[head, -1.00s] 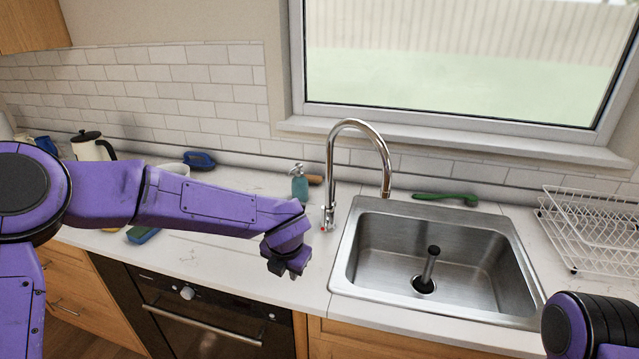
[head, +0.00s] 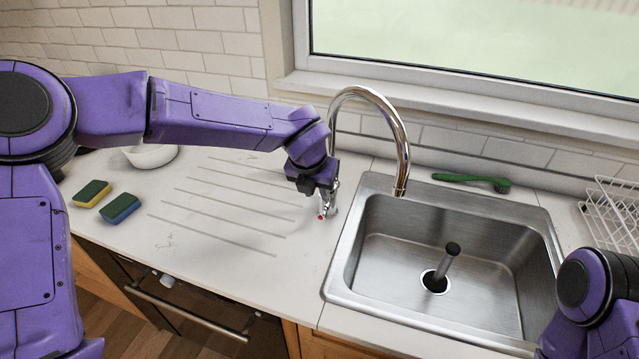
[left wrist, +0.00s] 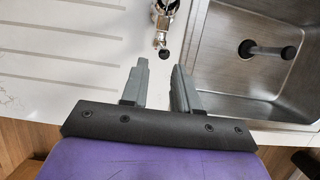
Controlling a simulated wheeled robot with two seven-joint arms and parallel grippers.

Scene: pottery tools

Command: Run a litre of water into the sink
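The chrome tap (head: 366,92) arches up behind the sink, its spout end over the sink's back left rim. Its body and lever, with a red mark (head: 321,217), stand left of the sink. The tap body shows at the top of the left wrist view (left wrist: 164,22). My left gripper (head: 316,190) is beside the tap body and partly hides it. In the left wrist view its fingers (left wrist: 161,80) are apart with nothing between them. The steel sink (head: 395,280) shows no water; a dark-topped grey stopper (head: 447,266) stands tilted at its drain. My right gripper is out of view.
A green brush (head: 470,180) lies behind the sink. A white wire rack (head: 612,212) stands to the right. Two sponges (head: 92,194) (head: 120,208) and a white bowl (head: 152,154) are at the left. The grooved counter (head: 225,215) between is clear.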

